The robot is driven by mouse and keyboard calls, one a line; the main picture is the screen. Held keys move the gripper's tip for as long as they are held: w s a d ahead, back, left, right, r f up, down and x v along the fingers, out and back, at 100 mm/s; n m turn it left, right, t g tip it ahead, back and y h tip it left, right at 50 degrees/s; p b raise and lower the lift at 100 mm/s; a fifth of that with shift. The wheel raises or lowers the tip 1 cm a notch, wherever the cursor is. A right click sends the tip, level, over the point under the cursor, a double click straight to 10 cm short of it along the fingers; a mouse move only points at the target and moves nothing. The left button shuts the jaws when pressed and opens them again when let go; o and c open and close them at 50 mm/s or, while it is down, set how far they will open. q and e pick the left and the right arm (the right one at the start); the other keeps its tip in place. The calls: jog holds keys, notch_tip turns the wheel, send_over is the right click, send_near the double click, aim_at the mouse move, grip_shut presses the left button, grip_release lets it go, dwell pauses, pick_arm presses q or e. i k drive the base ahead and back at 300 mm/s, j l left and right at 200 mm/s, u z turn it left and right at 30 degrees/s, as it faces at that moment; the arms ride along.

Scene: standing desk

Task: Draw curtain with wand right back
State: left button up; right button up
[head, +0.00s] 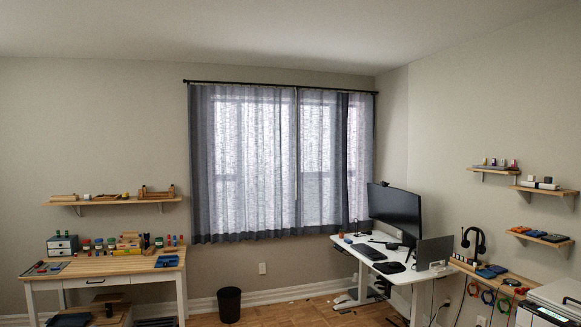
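The curtain (245,165) hangs from a dark rod (280,87) on the back wall. It is sheer grey-blue cloth in two panels, closed across the window, with light coming through. The right panel (330,165) ends near the room corner. A thin dark vertical line (296,140) runs down where the panels meet; I cannot tell whether it is the wand. Neither of my grippers is in view.
A white standing desk (385,262) with a monitor (395,212) stands right of the curtain, partly in front of its lower right. A black bin (229,304) stands on the floor below. A wooden workbench (100,265) is at left. Open floor (285,313) lies between.

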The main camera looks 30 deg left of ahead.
aim_at(289, 132)
jog(key=i+u, duration=0.1)
jog(key=i, duration=0.5)
jog(key=i+l, duration=0.1)
jog(key=i, duration=0.55)
jog(key=i+u, duration=0.15)
jog(key=i, duration=0.45)
jog(key=i+l+u, duration=0.1)
jog(key=i, duration=0.55)
jog(key=i+j+u, duration=0.2)
jog(key=i+u, duration=0.15)
jog(key=i, duration=0.25)
jog(key=i+u, duration=0.35)
jog(key=i, duration=0.3)
jog(key=i+u, duration=0.35)
jog(key=i, duration=0.25)
jog(key=i+l+u, duration=0.35)
jog(key=i, duration=0.25)
jog(key=i+z, duration=0.3)
jog(key=i, duration=0.2)
jog(key=i+j+z, duration=0.1)
jog(key=i+z, duration=0.2)
jog(key=i, duration=0.2)
jog(key=i+j+z, duration=0.25)
jog(key=i, duration=0.2)
